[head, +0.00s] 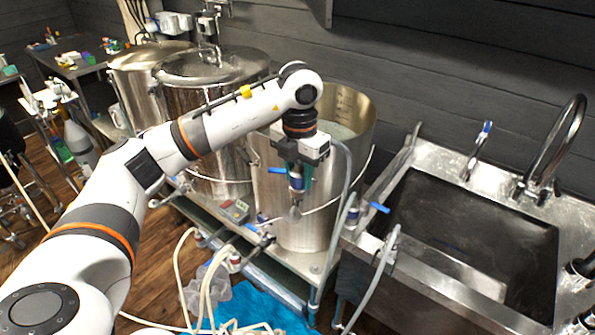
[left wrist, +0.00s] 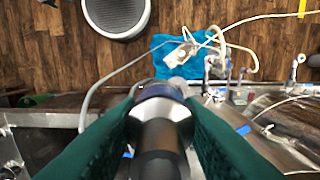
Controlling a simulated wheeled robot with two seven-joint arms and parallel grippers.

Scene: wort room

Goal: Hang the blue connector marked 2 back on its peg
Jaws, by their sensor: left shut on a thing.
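My left gripper (head: 297,190), with dark green fingers, points down in front of the open steel kettle. It is shut on a blue-banded connector (head: 296,182) with a grey metal end. In the left wrist view the connector (left wrist: 160,130) sits between both fingers (left wrist: 160,125), its grey barrel towards the camera. No mark 2 can be read on it. A pale hose (head: 346,170) runs down beside the gripper; I cannot tell if it joins the connector. I cannot pick out the peg with certainty. My right gripper is not in view.
A sink (head: 470,235) is at right. A similar connector (head: 352,216) stands by its corner. White hoses (head: 205,290) and a blue cloth (head: 255,308) lie below.

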